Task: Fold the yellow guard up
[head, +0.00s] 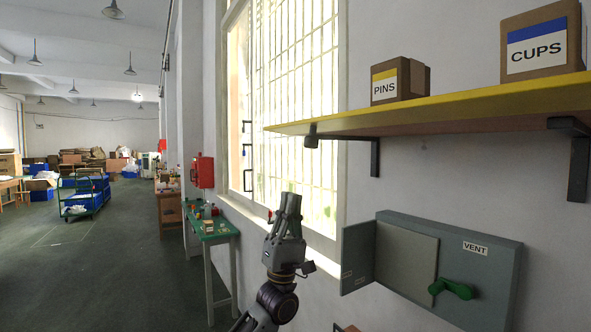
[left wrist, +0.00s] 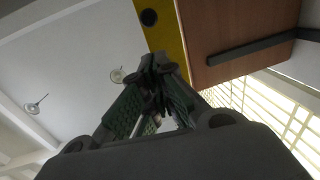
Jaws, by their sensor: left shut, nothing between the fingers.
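A yellow guard (head: 440,108) runs along the front of a wall shelf, with a dark round knob (head: 311,135) near its left end. In the left wrist view, the yellow guard (left wrist: 165,38) is a strip beside the shelf's brown underside, and the knob (left wrist: 149,17) shows as a dark disc on it. My left gripper (head: 291,200) points up, below and left of the knob. Its fingers (left wrist: 157,70) are shut and empty, and in the head view they are apart from the guard. My right gripper is in neither view.
Boxes marked PINS (head: 400,80) and CUPS (head: 543,40) stand on the shelf. Dark brackets (head: 578,165) hold it. Below it, a grey VENT box (head: 490,270) with a green handle (head: 452,289) has an open door. A barred window (head: 300,100) lies behind my left gripper.

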